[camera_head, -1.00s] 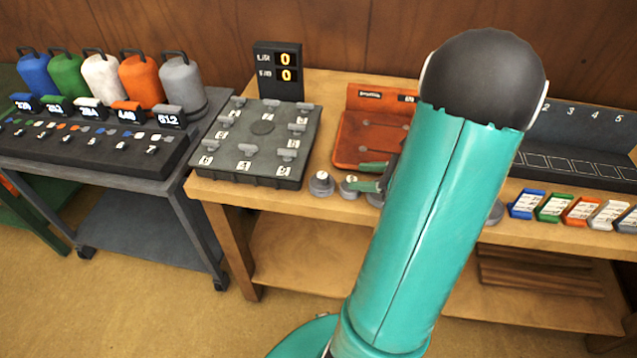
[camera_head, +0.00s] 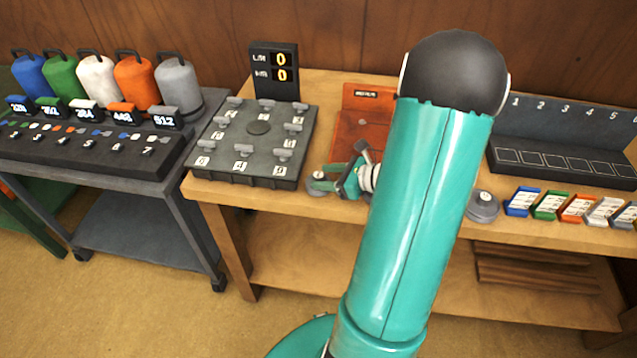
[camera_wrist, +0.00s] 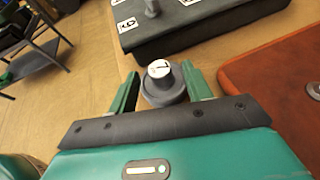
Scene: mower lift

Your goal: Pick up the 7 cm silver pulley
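A round grey pulley (camera_wrist: 163,87) with a white-topped hub stands on the wooden bench in the wrist view. The dark mark on its top is too small to read, so I cannot confirm its size. My gripper (camera_wrist: 157,77) has its two green fingers on either side of this pulley, with a small gap visible at the left. In the head view my gripper (camera_head: 338,176) is low over the bench's front edge, around the leftmost pulley (camera_head: 316,187), which it partly hides. Another grey pulley (camera_head: 483,206) stands right of my arm. My arm hides the bench between.
A dark numbered peg board (camera_head: 257,128) with a display (camera_head: 275,70) stands just behind left. An orange tray (camera_head: 362,125) is behind my gripper. Coloured blocks (camera_head: 580,209) and a slotted rack (camera_head: 565,160) are at right. A cart (camera_head: 75,172) with coloured canisters stands left.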

